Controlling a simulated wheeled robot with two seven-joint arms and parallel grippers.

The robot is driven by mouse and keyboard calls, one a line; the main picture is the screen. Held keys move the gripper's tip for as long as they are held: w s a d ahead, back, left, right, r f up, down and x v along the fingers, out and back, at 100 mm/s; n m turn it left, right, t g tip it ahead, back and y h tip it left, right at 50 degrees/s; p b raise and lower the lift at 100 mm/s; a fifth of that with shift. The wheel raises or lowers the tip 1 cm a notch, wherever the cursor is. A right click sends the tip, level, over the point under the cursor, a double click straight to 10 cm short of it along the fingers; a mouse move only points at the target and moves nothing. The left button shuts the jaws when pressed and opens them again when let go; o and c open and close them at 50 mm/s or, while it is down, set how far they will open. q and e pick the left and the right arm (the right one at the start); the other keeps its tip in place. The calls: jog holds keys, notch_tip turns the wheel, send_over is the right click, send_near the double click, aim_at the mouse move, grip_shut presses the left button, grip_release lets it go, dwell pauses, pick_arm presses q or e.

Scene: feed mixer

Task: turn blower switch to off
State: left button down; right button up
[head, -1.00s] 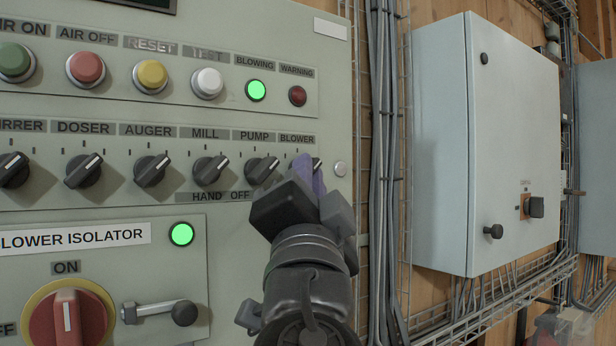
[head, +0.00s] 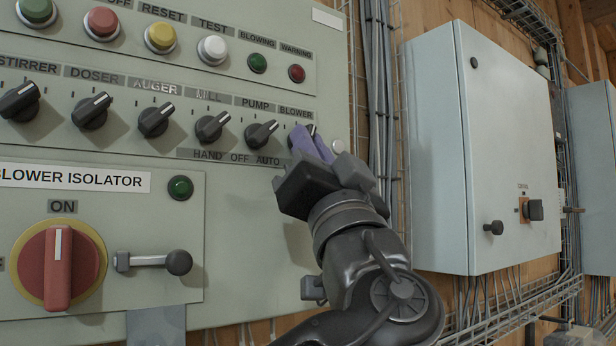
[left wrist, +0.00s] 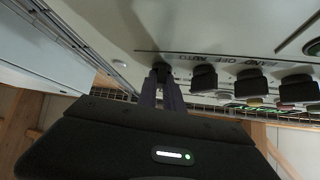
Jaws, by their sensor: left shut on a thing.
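The blower switch (head: 311,129) is a small black rotary knob at the right end of the switch row, under the BLOWER label. My left gripper (head: 309,146) is at it, its purple-grey fingers closed around the knob. They hide most of it, and I cannot read its pointer. In the left wrist view the two fingers (left wrist: 161,86) reach to the black knob (left wrist: 161,69) on the panel. The HAND, OFF, AUTO legend runs below the row. The blowing lamp (head: 257,63) is dark green and unlit. My right gripper is not in view.
The pump switch (head: 261,134) sits close on the left. Below are the red blower isolator handle (head: 58,268), its mark towards ON, and an unlit green lamp (head: 180,188). A grey cabinet (head: 500,150) and cables (head: 380,90) stand on the right.

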pick_arm(q)
jog(key=shift+w+d+n+g+y, duration=0.1)
jog(key=shift+n+g+y, duration=0.6)
jog(key=shift+n+y, duration=1.15)
jog(key=shift+d+n+g+y, duration=0.1)
jog(key=shift+n+g+y, duration=0.6)
jog(key=shift+n+y, duration=1.1)
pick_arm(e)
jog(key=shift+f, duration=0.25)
pick_arm(q)
jog(key=shift+n, duration=0.55)
jog(key=c, duration=1.5)
grip_release()
